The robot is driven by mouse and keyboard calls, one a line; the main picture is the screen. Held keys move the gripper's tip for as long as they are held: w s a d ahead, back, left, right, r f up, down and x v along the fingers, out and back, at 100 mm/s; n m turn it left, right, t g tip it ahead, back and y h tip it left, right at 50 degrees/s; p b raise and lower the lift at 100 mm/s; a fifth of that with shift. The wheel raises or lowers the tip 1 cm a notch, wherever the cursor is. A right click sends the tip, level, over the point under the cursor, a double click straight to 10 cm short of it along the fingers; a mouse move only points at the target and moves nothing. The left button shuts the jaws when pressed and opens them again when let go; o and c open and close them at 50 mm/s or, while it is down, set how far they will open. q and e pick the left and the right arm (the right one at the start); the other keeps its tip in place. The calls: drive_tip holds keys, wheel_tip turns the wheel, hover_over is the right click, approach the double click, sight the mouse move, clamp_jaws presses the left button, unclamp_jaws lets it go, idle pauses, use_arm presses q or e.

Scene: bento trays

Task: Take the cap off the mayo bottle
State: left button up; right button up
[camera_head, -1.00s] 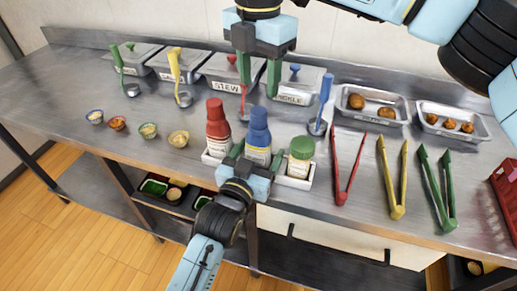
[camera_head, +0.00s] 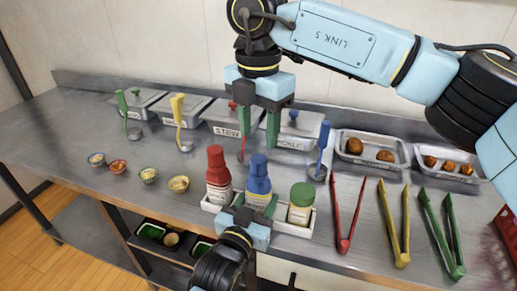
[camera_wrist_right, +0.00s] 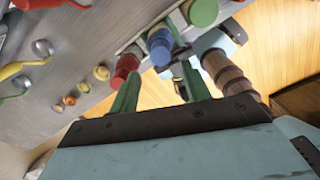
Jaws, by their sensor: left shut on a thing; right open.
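Three squeeze bottles stand in a white holder (camera_head: 290,229) at the counter's front: one with a red top (camera_head: 216,160), one with a blue top (camera_head: 259,165) and one with a green cap (camera_head: 301,193). I cannot read which label says mayo. My left gripper (camera_head: 257,205) is shut on the blue-topped bottle, its fingers around the lower body. My right gripper (camera_head: 258,143) is open and empty, pointing down above and behind the bottles. In the right wrist view, the blue top (camera_wrist_right: 160,47) shows beyond the open green fingers (camera_wrist_right: 160,82).
Red tongs (camera_head: 346,220), yellow tongs (camera_head: 396,230) and green tongs (camera_head: 442,235) lie right of the bottles. Small bowls (camera_head: 148,176) stand at left. Lidded pans (camera_head: 205,115) with ladles and two food trays (camera_head: 372,150) line the back.

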sight(259, 158)
wheel_tip(259, 158, down, 8)
drive_tip(key=shift+r, duration=0.15)
idle(0.4)
